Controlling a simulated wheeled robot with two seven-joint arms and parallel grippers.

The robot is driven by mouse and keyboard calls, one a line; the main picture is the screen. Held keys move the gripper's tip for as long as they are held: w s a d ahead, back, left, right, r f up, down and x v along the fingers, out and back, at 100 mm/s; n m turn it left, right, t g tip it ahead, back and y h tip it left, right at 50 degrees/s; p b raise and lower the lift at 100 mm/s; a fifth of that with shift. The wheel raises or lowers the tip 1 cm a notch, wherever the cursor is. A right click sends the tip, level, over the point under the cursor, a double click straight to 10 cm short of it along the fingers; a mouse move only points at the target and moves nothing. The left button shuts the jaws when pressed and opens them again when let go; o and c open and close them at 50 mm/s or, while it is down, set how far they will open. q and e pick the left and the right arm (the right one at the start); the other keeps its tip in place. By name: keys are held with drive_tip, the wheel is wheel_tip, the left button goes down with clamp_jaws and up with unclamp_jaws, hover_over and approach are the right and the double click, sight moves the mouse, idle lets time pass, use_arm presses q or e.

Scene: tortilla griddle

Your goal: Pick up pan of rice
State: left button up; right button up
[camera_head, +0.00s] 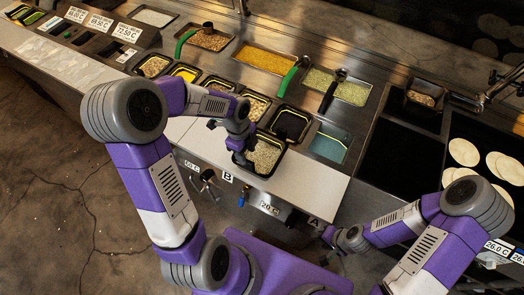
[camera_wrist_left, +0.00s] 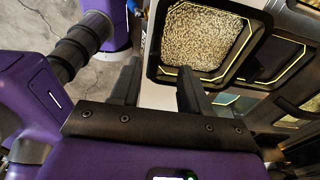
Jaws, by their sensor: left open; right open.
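A black pan of rice (camera_head: 265,155) with a thin yellow rim line and beige grains is over the white front board in the head view. It also shows at the top of the left wrist view (camera_wrist_left: 205,40). My left gripper (camera_head: 240,152) is at the pan's left edge. In the left wrist view, its two dark fingers (camera_wrist_left: 160,75) are apart, with the pan's near left rim at the gap between them. I cannot tell whether they touch it. My right gripper (camera_head: 328,248) is open and empty, low and away from the pan, in front of the counter.
The white board (camera_head: 315,187) is bare to the pan's right. Behind it are a dark pan (camera_head: 290,124), a bluish slot (camera_head: 330,147) and another grain pan (camera_head: 255,105). Food trays with green-handled utensils stand further back. Tortillas (camera_head: 464,152) lie on the griddle at right.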

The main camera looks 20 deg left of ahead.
sight(248, 161)
use_arm(q)
drive_tip(key=f, duration=0.3)
drive_tip(key=d+f, duration=0.1)
drive_tip(key=f, duration=0.1)
drive_tip(key=shift+s+d+f, duration=0.1)
drive_tip(key=shift+s+f, duration=0.1)
drive_tip(key=shift+s, duration=0.4)
drive_tip(key=shift+w, duration=0.2)
drive_tip(key=c, duration=0.4)
clamp_jaws()
